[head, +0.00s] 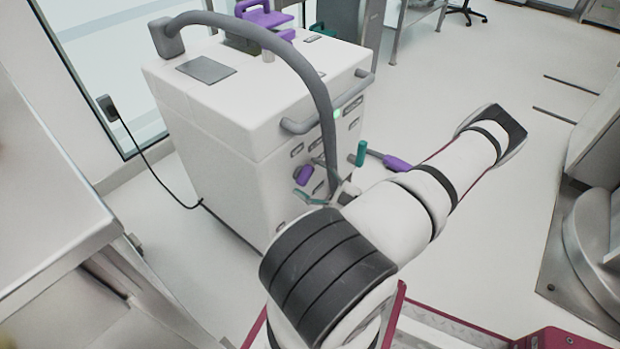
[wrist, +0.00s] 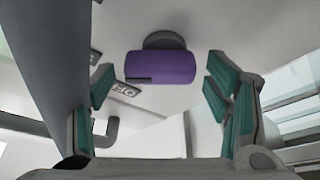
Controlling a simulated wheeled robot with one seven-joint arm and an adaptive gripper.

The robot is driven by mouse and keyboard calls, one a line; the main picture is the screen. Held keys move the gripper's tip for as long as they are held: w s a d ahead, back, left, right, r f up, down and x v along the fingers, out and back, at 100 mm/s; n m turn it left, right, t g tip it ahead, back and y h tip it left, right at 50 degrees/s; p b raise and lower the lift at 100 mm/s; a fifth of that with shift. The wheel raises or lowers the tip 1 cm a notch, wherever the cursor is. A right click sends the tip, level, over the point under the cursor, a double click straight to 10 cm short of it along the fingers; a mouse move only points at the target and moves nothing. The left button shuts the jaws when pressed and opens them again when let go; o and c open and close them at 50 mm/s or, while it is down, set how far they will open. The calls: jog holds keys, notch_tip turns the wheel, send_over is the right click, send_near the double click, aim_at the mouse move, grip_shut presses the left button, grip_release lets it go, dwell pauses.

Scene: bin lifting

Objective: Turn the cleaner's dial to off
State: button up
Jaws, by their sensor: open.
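The cleaner (head: 235,125) is a white box-shaped machine standing on the floor in the head view. Its purple dial (head: 303,175) is low on the front face. In the wrist view the dial (wrist: 160,67) is a purple bar on a dark round base, lying level across the picture. A label with dark lettering (wrist: 125,90) is beside it, partly hidden by a finger. My gripper (wrist: 160,75) is open, with teal-padded fingers left and right of the dial and visible gaps on both sides. In the head view my arm and the hose partly hide my gripper.
A thick grey hose (head: 322,100) arches over the cleaner and down its front; it also passes close at the left in the wrist view (wrist: 45,60).

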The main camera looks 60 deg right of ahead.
jog(key=c, duration=1.1)
jog(key=shift+c, duration=0.2)
jog(key=shift+n, duration=0.4)
jog(key=n+g+y+p, duration=0.1)
jog(key=n, duration=0.1)
jog(key=n+y+p, duration=0.1)
jog(key=n+p, duration=0.1)
jog(key=n, duration=0.1)
jog(key=shift+a+r+g, duration=0.1)
jog(key=shift+r+g, duration=0.05)
jog(key=shift+g, duration=0.25)
jog(key=shift+n+g+p, duration=0.9)
jog(key=shift+n+p, duration=0.3)
jog(key=shift+n, duration=1.4)
jog(key=o, duration=1.1)
jog(key=shift+o, duration=0.2)
